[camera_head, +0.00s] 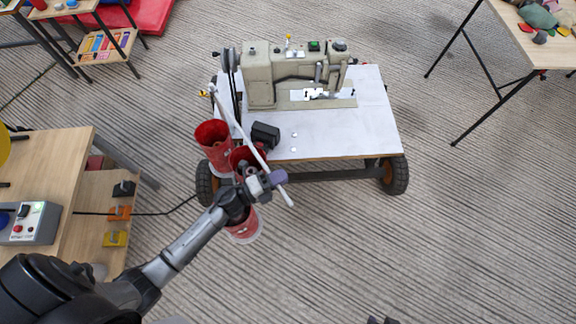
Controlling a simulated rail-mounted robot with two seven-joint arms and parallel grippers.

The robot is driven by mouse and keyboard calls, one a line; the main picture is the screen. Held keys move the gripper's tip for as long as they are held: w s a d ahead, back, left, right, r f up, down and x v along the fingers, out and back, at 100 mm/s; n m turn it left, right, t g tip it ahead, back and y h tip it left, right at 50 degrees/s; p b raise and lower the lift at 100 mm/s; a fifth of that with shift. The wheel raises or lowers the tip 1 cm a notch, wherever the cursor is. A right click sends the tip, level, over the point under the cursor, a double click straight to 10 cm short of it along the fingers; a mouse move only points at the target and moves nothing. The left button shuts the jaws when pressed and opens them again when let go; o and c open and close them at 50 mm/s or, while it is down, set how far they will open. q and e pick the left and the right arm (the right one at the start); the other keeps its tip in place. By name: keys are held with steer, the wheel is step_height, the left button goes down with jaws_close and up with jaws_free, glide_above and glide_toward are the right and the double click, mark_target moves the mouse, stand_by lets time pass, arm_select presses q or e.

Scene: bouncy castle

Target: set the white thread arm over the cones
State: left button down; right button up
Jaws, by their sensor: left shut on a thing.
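The white thread arm (226,112) is a thin rod slanting from the cart's left edge, beside the sewing machine (290,72), down and right to a free tip. My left gripper (265,183) is shut on it near its lower end. Red cones or spools (213,140) stand at the cart's left side; a second (240,155) lies partly behind the rod, and a third red one (243,226) is partly hidden under my gripper. The rod crosses above the middle one in this view; its height above them is unclear. Small dark tips at the bottom edge may be my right gripper (380,321).
The sewing machine stands on a wheeled cart with a pale top (365,125). A black box (265,135) sits beside the cones. A wooden table with a control box (28,223) is at left, another table (545,45) at upper right. Floor right of the cart is clear.

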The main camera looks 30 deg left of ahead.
arm_select(q)
steer(key=shift+s, duration=0.15)
stand_by(0.3)
steer(key=c, duration=1.5)
jaws_free()
steer(key=o, duration=0.3)
steer(key=shift+s+a, duration=0.25)
steer(key=shift+o, duration=0.4)
steer(key=shift+w+d, duration=0.15)
steer(key=r+p+v, duration=0.1)
steer(key=v, duration=1.2)
steer(key=shift+s+a+f, duration=0.3)
steer(key=shift+s+f, duration=0.05)
steer(key=shift+f, duration=0.1)
